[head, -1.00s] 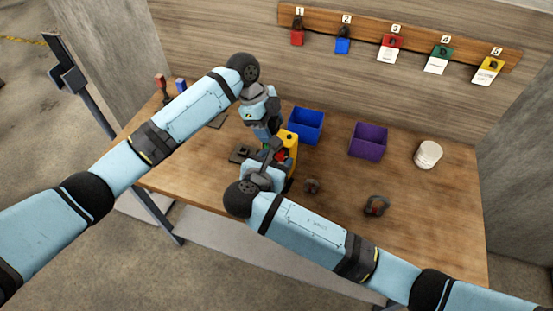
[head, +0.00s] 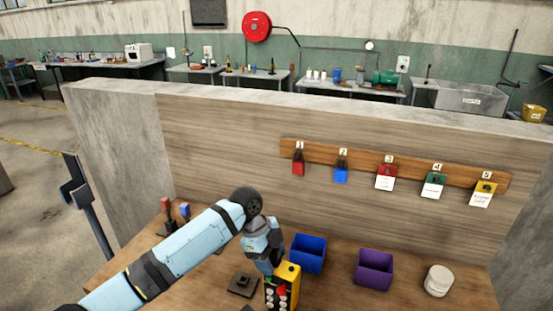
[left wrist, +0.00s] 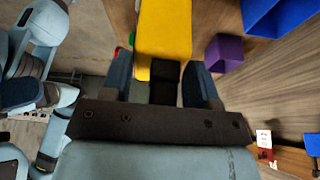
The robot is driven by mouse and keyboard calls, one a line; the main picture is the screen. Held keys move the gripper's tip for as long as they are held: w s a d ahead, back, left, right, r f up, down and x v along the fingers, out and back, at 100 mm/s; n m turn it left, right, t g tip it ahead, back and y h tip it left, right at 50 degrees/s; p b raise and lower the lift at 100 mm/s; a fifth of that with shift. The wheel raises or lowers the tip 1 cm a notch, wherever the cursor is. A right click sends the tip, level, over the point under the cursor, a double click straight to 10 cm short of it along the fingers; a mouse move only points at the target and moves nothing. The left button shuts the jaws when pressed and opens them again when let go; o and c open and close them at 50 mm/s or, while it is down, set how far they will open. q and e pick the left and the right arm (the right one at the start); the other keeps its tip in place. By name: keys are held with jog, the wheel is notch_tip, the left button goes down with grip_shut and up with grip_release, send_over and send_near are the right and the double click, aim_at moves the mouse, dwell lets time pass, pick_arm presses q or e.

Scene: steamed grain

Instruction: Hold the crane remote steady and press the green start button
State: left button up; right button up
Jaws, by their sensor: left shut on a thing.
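My right gripper is not in view.
Numbered tags hang on a wooden rail (head: 410,166) behind.

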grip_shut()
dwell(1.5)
